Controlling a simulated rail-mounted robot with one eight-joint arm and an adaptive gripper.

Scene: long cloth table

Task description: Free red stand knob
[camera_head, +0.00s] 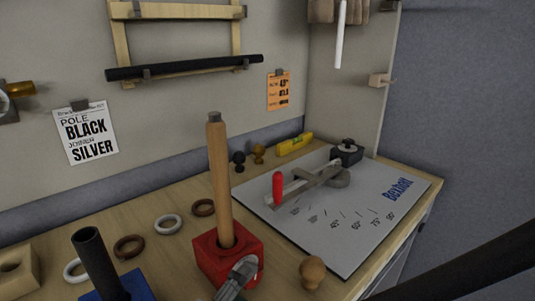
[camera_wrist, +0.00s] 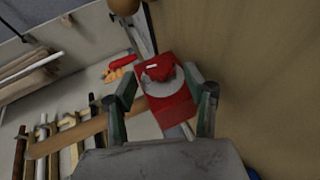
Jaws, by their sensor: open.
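The red stand (camera_head: 208,258) is a block on the table, with a wooden pole (camera_head: 218,180) standing upright in it. In the wrist view the red stand (camera_wrist: 177,108) shows its face with a red knob (camera_wrist: 162,73) on a pale round disc; the knob has a short white mark. My gripper (camera_wrist: 163,90) is open, its two fingers on either side of the knob with gaps visible. Whether it touches the knob I cannot tell. In the head view my gripper (camera_head: 242,270) is at the stand's front, where the knob is not clearly visible.
A blue stand (camera_head: 122,288) with a black tube (camera_head: 95,262) is at the left. Several rings, such as the white one (camera_head: 168,224), lie behind it. A wooden ball knob (camera_head: 312,270) is right of the red stand. A grey angle board (camera_head: 350,240) lies further right.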

